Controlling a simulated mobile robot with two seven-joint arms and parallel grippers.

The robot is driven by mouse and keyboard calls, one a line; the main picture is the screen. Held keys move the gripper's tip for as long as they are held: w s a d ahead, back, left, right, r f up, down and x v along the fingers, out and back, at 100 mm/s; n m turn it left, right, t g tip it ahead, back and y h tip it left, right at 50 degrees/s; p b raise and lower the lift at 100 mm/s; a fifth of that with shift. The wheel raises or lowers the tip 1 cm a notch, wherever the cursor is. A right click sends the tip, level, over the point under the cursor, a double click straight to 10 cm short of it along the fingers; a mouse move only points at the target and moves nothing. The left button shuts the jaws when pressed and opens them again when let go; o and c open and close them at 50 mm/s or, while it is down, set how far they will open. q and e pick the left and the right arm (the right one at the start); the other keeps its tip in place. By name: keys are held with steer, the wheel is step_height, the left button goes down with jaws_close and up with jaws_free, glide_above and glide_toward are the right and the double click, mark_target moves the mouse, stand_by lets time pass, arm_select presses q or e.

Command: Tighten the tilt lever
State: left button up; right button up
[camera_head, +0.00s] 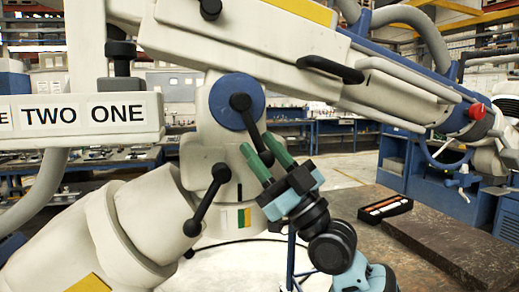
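The cream microscope arm (225,32) slants across the view. On its blue round joint (222,118) is a black lever (250,125) with a ball at its hub end, pointing down and right. A second black lever (206,200) with ball ends sits lower, pointing down and left. No label shows which is the tilt lever. My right gripper (265,158) comes up from the lower right, its two green fingers apart. The upper lever's lower end lies between the fingers; whether they touch it I cannot tell. My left gripper is not in view.
A cream beam marked "TWO ONE" (82,114) juts in from the left, level with the upper lever. A thick cream link (140,225) fills the lower left. A black and orange object (385,207) lies on a brown table (455,240) at right.

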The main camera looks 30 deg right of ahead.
steer(key=b+v, duration=0.2)
steer(key=v, duration=0.4)
steer(key=shift+s+d+f, duration=0.1)
steer(key=shift+s+f, duration=0.1)
steer(key=shift+f, duration=0.15)
